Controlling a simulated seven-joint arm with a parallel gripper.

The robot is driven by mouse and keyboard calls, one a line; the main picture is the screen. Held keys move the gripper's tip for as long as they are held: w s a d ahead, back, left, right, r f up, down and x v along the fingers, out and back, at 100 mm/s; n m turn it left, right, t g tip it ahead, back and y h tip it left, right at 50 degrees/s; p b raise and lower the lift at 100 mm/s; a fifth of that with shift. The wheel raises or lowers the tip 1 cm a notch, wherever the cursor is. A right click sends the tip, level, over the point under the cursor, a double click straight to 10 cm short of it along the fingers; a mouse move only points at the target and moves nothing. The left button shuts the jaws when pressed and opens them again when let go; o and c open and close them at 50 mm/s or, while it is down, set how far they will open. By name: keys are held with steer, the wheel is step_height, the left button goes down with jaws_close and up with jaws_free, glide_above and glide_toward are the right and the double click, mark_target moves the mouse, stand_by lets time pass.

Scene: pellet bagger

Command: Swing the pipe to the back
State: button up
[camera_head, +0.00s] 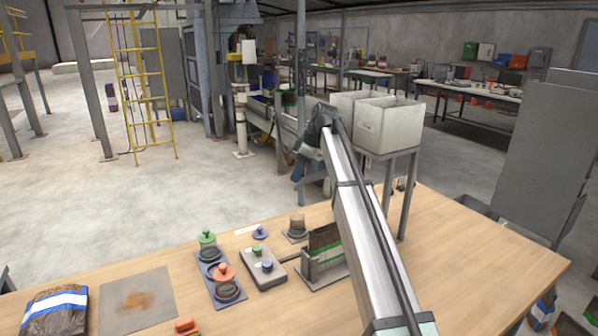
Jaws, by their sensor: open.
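I cannot tell for sure which part is the pipe. An upright pale post with a yellow collar (241,105) stands on the floor beside the bagging machine. A short dark rod (292,256) lies on the table between a grey knob box (263,268) and a small bag holder (323,268). My long pale arm reaches from the bottom right to the machine's front. My gripper (297,172) hangs at its far end, beyond the table and left of the white bins. It is open; its fingers are small and partly hidden, and nothing shows held in it.
White bins (390,126) on a stand are close right of my arm's end. The wooden table (470,260) holds green- and red-topped knobs (222,272), a grey mat (136,300) and a brown bag (56,312). A yellow ladder (143,75) stands left; the floor before it is clear.

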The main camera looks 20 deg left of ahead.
jaws_close()
stand_by(0.5)
